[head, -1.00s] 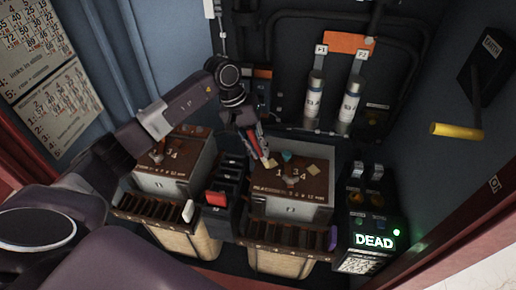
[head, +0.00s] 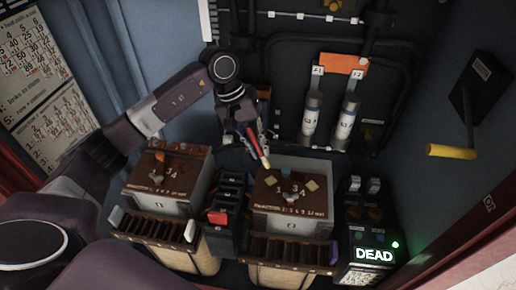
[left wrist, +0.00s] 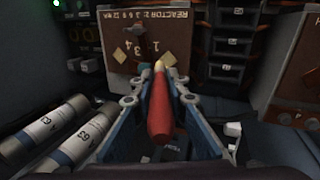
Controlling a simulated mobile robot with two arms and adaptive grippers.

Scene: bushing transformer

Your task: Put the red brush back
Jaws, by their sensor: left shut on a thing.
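My left gripper (head: 256,141) is shut on the red brush (head: 255,139), which has a pale yellow tip. In the head view it is at the back edge of the right reactor box (head: 290,216), tip pointing down toward its brown top. In the left wrist view the red brush (left wrist: 160,112) lies between the blue-grey fingers of the left gripper (left wrist: 158,98), tip pointing away toward the brown reactor top (left wrist: 145,42). I cannot tell whether the tip touches the box. My right gripper is not in view.
A left reactor box (head: 167,190) stands beside a dark centre rack (head: 226,200) with a red block (head: 217,217). Slotted brown trays (head: 290,252) run along the front. Two grey cylinders (head: 312,117) hang behind. A lit DEAD panel (head: 374,255) and a yellow-handled lever (head: 451,152) are at right.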

